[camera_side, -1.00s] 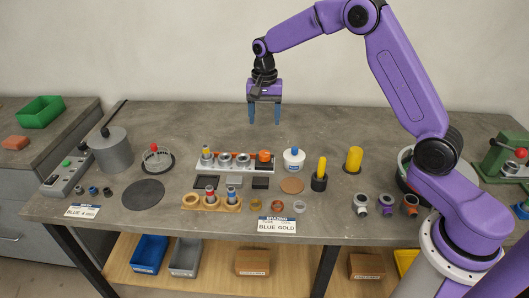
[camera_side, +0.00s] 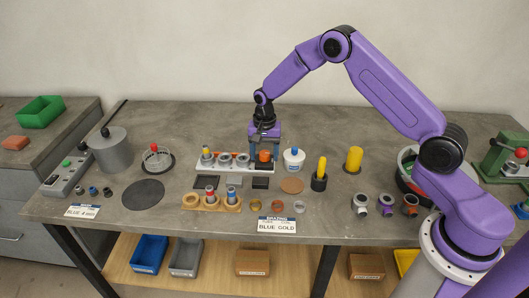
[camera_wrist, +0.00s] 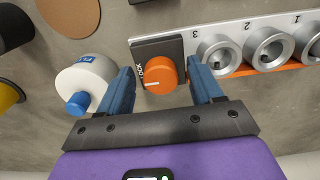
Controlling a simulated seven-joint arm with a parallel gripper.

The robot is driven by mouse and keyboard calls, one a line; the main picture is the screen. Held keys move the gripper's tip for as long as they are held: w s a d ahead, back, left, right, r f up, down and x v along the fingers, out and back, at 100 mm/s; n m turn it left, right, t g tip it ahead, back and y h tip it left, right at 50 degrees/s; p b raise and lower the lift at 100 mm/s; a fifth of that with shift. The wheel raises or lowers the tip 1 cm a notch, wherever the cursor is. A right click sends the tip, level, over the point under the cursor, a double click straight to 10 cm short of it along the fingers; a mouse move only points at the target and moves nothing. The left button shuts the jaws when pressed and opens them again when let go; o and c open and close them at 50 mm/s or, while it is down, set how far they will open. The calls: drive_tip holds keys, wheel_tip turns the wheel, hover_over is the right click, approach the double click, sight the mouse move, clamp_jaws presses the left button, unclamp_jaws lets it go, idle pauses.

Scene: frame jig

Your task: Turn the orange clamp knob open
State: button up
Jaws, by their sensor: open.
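The orange clamp knob (camera_wrist: 160,75) sits on a dark square plate marked "LOCK" at the end of the white frame jig (camera_wrist: 205,26). In the side view the knob (camera_side: 264,156) is at the jig's right end. My gripper (camera_wrist: 163,85) is open, with its blue fingers on either side of the knob. In the wrist view gaps show between the fingers and the knob, so it is not gripped. In the side view my gripper (camera_side: 264,156) points down over the knob. A white line marks the knob's face.
Metal ring seats (camera_wrist: 265,46) numbered 1 to 3 stand along the jig beside the knob. A white pot with a blue top (camera_wrist: 88,82) stands close to the other finger. A cork disc (camera_wrist: 70,14) lies beyond. A yellow cylinder (camera_side: 354,159) stands further right.

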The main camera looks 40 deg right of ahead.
drive_tip(key=c, duration=1.1)
drive_tip(key=shift+o, duration=0.2)
drive_tip(key=shift+n, duration=0.3)
drive_tip(key=n, duration=0.3)
drive_tip(key=shift+n, duration=0.3)
drive_tip(key=n, duration=0.4)
drive_tip(key=shift+d+n, duration=0.1)
drive_tip(key=shift+n, duration=0.2)
drive_tip(key=n, duration=0.4)
drive_tip(key=shift+n, duration=0.3)
drive_tip(key=shift+d+n, duration=0.1)
drive_tip(key=shift+n, duration=2.1)
